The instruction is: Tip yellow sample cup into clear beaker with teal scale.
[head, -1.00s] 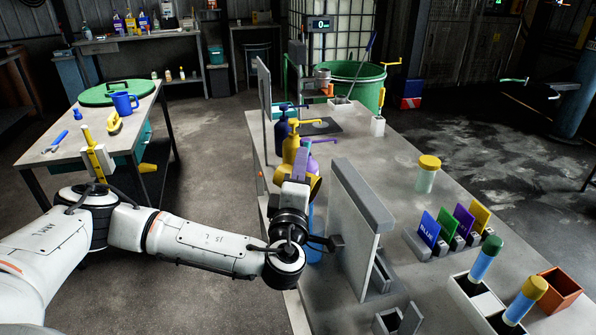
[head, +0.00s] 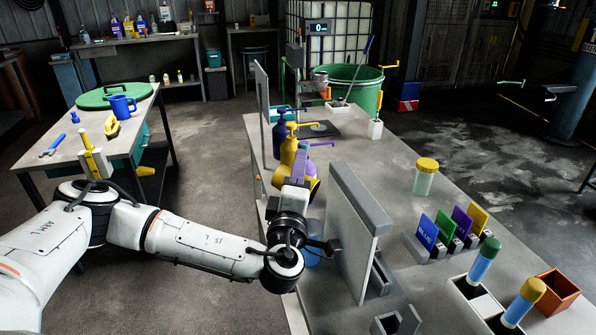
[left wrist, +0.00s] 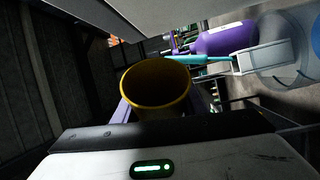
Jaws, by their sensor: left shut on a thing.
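My left gripper (head: 304,172) is shut on the yellow sample cup (head: 313,189), at the near end of the row of pump bottles and left of a grey upright panel. In the left wrist view the yellow cup (left wrist: 150,108) sits between the fingers with its round mouth facing the camera. I cannot make out anything inside it. I cannot identify the clear beaker with teal scale for certain. A clear rounded vessel (left wrist: 286,62) shows at the right of the left wrist view, partly cut off. My right gripper is not in view.
Pump bottles, one yellow (head: 289,149) and one dark blue (head: 280,133), stand just beyond the cup. The grey panel (head: 352,220) stands close to the right of my gripper. Coloured cards (head: 428,231) and a yellow-lidded jar (head: 425,180) are further right.

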